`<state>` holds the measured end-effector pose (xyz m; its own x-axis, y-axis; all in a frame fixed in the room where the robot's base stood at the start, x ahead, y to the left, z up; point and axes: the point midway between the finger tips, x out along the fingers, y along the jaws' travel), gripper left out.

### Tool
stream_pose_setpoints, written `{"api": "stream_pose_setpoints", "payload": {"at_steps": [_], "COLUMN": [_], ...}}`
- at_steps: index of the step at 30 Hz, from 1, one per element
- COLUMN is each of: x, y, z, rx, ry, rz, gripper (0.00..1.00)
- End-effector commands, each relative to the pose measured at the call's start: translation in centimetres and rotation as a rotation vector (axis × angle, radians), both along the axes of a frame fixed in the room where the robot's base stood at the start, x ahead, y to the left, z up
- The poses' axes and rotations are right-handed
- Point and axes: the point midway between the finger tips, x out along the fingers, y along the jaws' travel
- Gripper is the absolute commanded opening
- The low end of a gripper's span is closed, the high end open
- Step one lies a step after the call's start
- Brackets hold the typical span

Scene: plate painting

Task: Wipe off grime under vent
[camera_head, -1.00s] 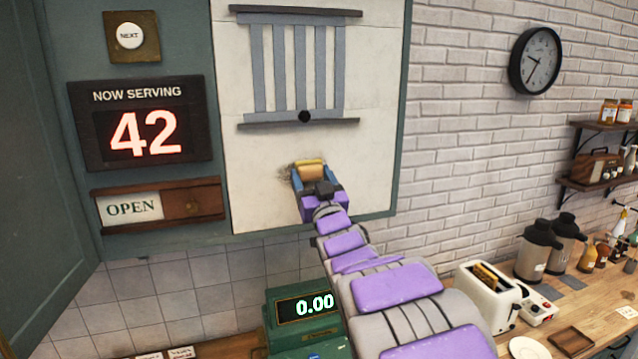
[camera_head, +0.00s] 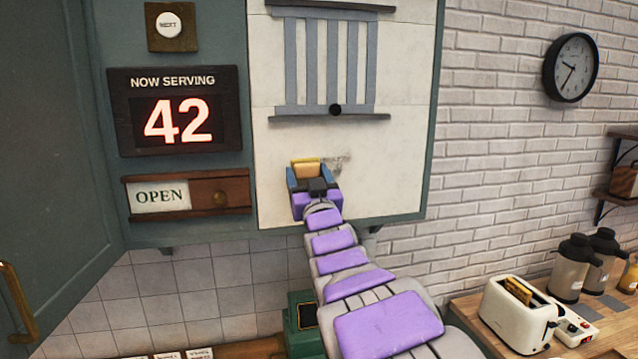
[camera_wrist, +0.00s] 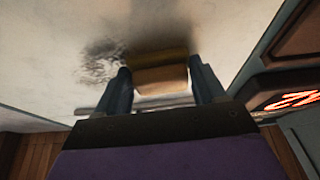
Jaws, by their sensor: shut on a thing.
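The grey slatted vent (camera_head: 326,62) is on a cream wall panel (camera_head: 400,150), with a dark round knob (camera_head: 335,109) at its lower edge. A dark smudge of grime (camera_head: 336,163) is on the panel below it. My gripper (camera_head: 307,176) is shut on a yellow-and-tan sponge (camera_head: 306,166), held at the panel just left of the grime. In the wrist view the sponge (camera_wrist: 160,78) sits between the blue fingers, with the grime (camera_wrist: 100,65) on its left and a dark shadow above. I cannot tell whether the sponge's face touches the panel.
A "Now Serving 42" display (camera_head: 176,112), a NEXT button (camera_head: 170,25) and an OPEN sign (camera_head: 186,193) are left of the panel. A green machine (camera_head: 303,322) stands below my arm. A toaster (camera_head: 515,315) and dispensers (camera_head: 570,268) are on the right counter.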

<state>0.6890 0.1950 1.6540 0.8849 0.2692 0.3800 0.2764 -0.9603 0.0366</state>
Motion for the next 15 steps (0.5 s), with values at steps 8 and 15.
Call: {"api": "stream_pose_setpoints", "payload": {"at_steps": [8,15], "x": [-0.2,-0.3], "y": [0.2,0.0], "z": [0.6,1.7], "rx": [0.0,0.001], "ry": [0.0,-0.003], "rz": [0.001,0.0], "gripper": [0.36,0.36]}}
